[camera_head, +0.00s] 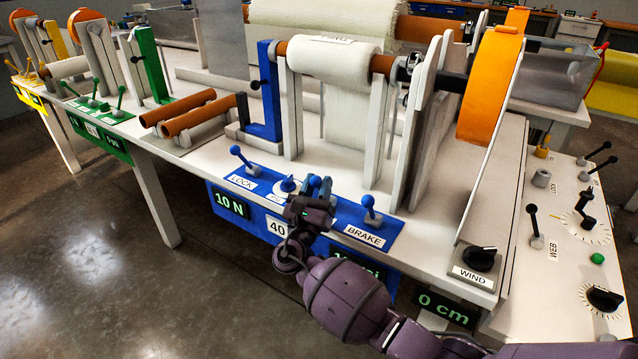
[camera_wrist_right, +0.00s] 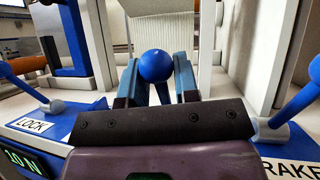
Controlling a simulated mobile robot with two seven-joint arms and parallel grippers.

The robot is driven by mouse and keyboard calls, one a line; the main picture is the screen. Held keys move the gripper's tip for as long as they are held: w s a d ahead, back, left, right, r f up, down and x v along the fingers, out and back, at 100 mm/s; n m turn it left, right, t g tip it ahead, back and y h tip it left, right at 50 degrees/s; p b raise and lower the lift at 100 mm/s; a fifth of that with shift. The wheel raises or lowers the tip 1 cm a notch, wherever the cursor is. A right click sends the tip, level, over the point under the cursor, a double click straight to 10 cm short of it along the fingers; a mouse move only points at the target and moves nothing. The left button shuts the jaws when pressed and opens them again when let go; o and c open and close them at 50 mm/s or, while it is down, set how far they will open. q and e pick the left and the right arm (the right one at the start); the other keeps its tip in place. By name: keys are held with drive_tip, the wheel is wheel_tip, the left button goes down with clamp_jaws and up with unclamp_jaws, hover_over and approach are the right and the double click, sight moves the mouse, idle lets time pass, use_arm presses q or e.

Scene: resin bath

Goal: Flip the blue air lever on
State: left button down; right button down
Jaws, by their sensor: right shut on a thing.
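The blue air lever shows as a round blue knob (camera_wrist_right: 156,65) in the right wrist view, between the fingers. In the head view its knob (camera_head: 315,181) just shows above my right gripper (camera_head: 312,202). My right gripper is shut on this lever, with one finger on each side of the stem. The lever's base and its label are hidden behind the gripper. The lever stands on the blue panel (camera_head: 400,222) on the table's front edge, between the LOCK and BRAKE levers. My left gripper is not in view.
The LOCK lever (camera_head: 244,160) stands to the left and the BRAKE lever (camera_head: 371,208) to the right. A blue dial (camera_head: 288,184) sits close to the left of the gripper. Behind are rollers with a white web (camera_head: 345,100). The WIND knob (camera_head: 481,258) is farther right.

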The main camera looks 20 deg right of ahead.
drive_tip(key=shift+f, duration=0.2)
drive_tip(key=c, duration=1.2)
unclamp_jaws()
drive_tip(key=shift+s+a, duration=0.1)
drive_tip(key=v, duration=1)
drive_tip(key=shift+s+a+f, duration=0.15)
drive_tip(key=shift+s+f, duration=0.05)
drive_tip(key=shift+f, duration=0.05)
